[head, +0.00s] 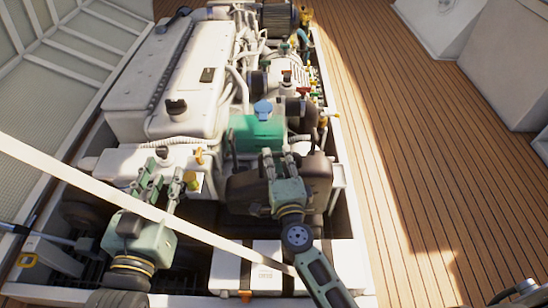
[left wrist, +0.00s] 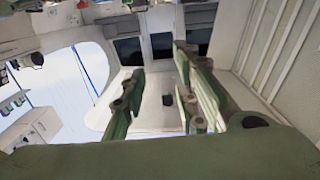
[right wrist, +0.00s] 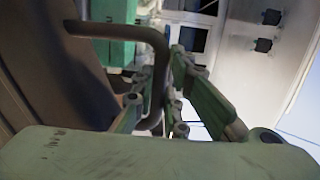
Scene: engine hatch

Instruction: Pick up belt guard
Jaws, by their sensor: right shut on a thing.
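The belt guard appears to be the dark brown cover (head: 244,190) at the front of the engine, below a green box. In the right wrist view the brown cover (right wrist: 55,65) fills the left side, with a dark bent handle bar (right wrist: 150,38). My right gripper (head: 278,157) is over the cover and shut on this handle; its fingers (right wrist: 163,82) lie on either side of the bar. The fingers hide part of the cover. My left gripper (head: 166,180) is open and empty, left of the cover, near the white front part of the engine. Its fingers (left wrist: 164,85) stand apart.
The white engine (head: 150,75) fills the hatch. A green box (head: 258,134) sits behind the cover. A white case (head: 232,268) lies in front. A pale bar (head: 90,185) crosses diagonally in front of my left arm. Wooden deck (head: 420,180) on the right is clear.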

